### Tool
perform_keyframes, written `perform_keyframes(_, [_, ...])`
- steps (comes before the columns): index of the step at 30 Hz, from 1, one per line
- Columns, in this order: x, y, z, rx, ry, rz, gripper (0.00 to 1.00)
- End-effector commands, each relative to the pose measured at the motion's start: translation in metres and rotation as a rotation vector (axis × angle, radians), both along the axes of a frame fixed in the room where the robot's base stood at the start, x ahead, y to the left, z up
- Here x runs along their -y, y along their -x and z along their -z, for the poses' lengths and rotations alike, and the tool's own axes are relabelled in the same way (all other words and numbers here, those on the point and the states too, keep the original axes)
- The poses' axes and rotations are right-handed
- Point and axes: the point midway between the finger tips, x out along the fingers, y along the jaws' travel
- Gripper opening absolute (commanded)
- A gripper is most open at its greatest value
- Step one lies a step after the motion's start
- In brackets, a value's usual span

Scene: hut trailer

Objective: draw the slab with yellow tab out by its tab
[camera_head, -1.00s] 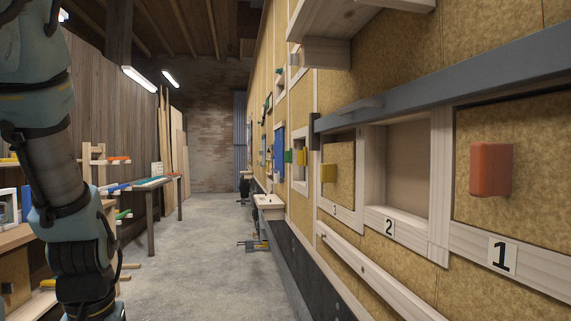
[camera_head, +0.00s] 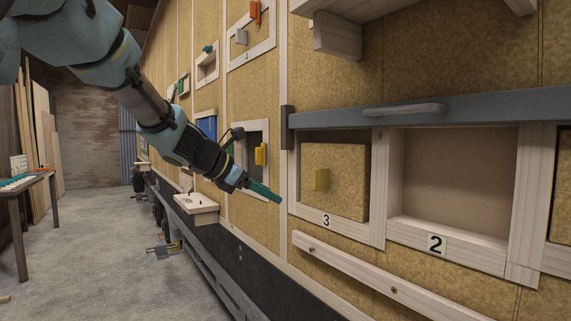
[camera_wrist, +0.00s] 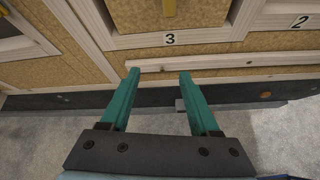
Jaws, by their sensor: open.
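In the wrist view my gripper (camera_wrist: 159,75) is open with nothing between the fingers, below the number 3 frame. Another yellow tab (camera_head: 260,155) shows in a frame further left.
Opening 2 (camera_head: 455,170) is empty. A grey bar with a handle (camera_head: 405,110) runs above the openings. A wooden rail (camera_head: 360,265) runs below them. A small wooden shelf (camera_head: 197,204) juts from the wall at left. The concrete floor (camera_head: 110,240) is clear at left.

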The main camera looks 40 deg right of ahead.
Motion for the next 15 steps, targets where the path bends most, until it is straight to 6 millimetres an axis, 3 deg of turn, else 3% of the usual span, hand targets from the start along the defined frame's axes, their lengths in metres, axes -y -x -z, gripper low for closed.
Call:
perform_keyframes(1, [0.017, 0.007, -0.017, -0.054, 0.044, -0.009, 0.62])
perform_keyframes(3, [0.032, 0.012, -0.033, -0.118, 0.090, -0.025, 0.62])
perform_keyframes(6, [0.044, 0.018, -0.046, -0.175, 0.128, -0.035, 0.62])
perform_keyframes(15, [0.077, 0.022, -0.039, -0.197, 0.139, -0.039, 0.62])
